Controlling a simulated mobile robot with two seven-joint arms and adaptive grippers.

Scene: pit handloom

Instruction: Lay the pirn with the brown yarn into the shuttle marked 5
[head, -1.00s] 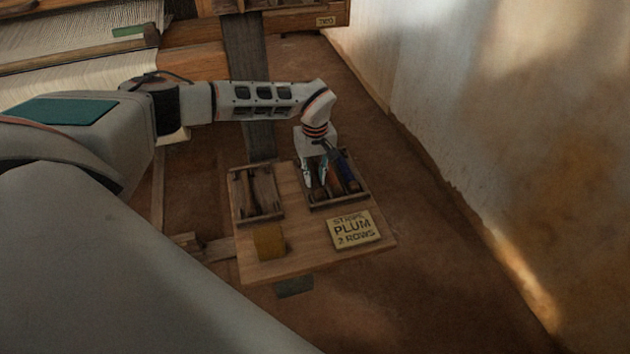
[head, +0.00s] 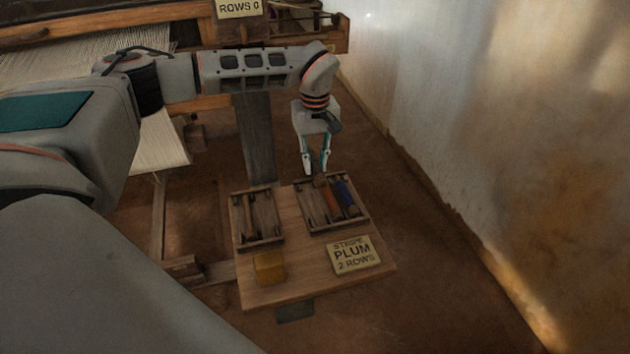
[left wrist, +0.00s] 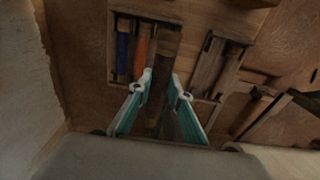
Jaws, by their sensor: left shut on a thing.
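My left gripper (head: 316,166) is above the right-hand wooden tray (head: 365,207), fingers pointing down. It is shut on the brown-yarn pirn (left wrist: 164,48), which shows dark brown between the teal fingers in the left wrist view. In the head view the pirn is mostly hidden behind the fingertips. An orange pirn (head: 331,203) and a blue pirn (head: 346,193) lie in this tray. I can read no mark 5, so I cannot tell which thing is that shuttle. My right gripper is not in view.
A second wooden tray (head: 237,225) with brown wooden pieces stands to the left on the same board (head: 300,272). A yellow block (head: 269,267) and a sign reading PLUM 2 ROWS (head: 356,255) are in front. A wall (head: 480,130) bounds the right side.

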